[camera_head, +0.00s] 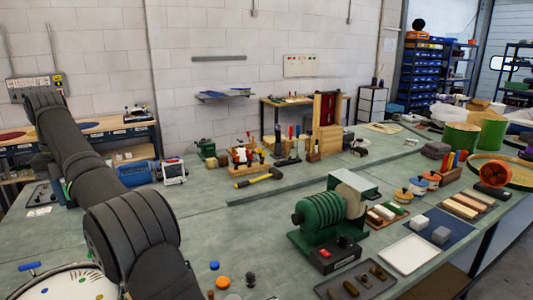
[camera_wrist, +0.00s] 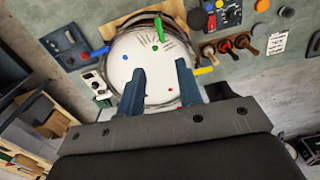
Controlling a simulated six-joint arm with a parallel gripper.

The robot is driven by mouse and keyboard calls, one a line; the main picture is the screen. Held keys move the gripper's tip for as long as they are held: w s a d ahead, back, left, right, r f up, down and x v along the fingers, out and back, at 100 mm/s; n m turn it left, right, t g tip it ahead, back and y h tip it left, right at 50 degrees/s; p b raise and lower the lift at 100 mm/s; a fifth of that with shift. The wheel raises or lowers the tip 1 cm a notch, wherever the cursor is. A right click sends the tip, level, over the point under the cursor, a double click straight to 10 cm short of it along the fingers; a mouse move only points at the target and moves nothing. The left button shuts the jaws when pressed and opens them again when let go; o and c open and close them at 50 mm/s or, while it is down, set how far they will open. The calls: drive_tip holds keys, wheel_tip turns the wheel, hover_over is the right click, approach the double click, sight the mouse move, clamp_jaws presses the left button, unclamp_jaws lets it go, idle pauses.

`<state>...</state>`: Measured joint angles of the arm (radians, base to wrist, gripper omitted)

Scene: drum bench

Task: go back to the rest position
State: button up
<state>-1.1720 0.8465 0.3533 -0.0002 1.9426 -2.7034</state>
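In the wrist view my gripper (camera_wrist: 160,68) points at the drum bench with its two dark blue fingers apart. Nothing shows between them except the drum (camera_wrist: 152,58) behind. The drum has a round white head with small coloured dots and a metal rim. Green (camera_wrist: 158,28), blue (camera_wrist: 99,52) and yellow (camera_wrist: 203,70) pieces sit at or near its rim. In the head view the drum (camera_head: 62,287) is cut off at the lower left, partly behind my arm. My gripper is out of the head view.
A green motor-like machine (camera_head: 322,218) stands mid-bench. A dark tray (camera_head: 355,282) and a white tray (camera_head: 408,255) lie near the front edge. Bench between my arm and the machine is mostly clear, with small knobs near the front.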

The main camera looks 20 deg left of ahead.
wheel_tip(320, 180, down, 17)
drive_tip(key=shift+f, duration=0.2)
idle(0.6)
drive_tip(key=shift+f, duration=0.2)
drive_tip(key=shift+r+m, duration=0.2)
drive_tip(key=shift+m, duration=0.6)
drive_tip(key=m, duration=0.8)
drive_tip(key=shift+m, duration=0.3)
idle(1.6)
idle(0.4)
